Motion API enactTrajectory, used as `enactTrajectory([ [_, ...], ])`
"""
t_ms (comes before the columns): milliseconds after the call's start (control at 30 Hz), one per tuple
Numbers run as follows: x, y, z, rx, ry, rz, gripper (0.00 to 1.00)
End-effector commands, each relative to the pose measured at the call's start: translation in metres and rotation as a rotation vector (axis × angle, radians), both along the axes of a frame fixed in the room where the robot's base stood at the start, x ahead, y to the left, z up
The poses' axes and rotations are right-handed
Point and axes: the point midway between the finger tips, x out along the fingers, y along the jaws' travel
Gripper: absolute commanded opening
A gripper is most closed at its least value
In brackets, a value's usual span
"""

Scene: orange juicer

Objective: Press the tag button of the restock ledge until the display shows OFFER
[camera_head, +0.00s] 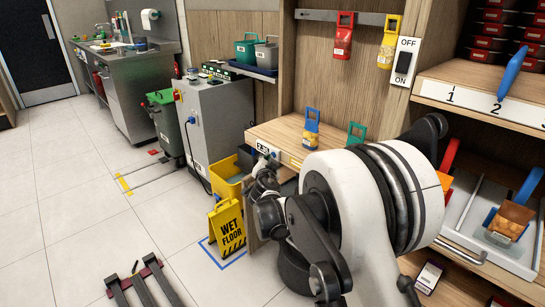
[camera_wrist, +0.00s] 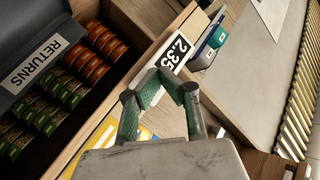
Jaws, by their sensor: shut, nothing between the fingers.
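The restock ledge (camera_head: 285,131) is a wooden shelf with a small display (camera_head: 263,148) on its front edge. The display reads 2.35, and it also shows in the wrist view (camera_wrist: 175,54). A small blue spot (camera_head: 277,154) just right of the display looks like the tag button. My gripper (camera_head: 262,163) is just below and in front of the display. In the wrist view my gripper (camera_wrist: 160,76) is shut and empty, its fingertips close to the display's lower left. I cannot tell whether they touch the edge. The button is not distinguishable in the wrist view.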

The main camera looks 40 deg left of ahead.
Motion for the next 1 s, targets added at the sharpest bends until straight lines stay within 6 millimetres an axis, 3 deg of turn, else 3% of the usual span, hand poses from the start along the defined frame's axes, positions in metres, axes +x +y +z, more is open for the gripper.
enactTrajectory([
  [200, -0.011, 0.002, -0.001, 0.0, 0.001, 0.001, 0.0],
  [667, -0.015, 0.003, 0.0, 0.0, 0.0, 0.001, 0.0],
  [1000, -0.042, 0.009, -0.001, 0.0, 0.0, 0.001, 0.0],
])
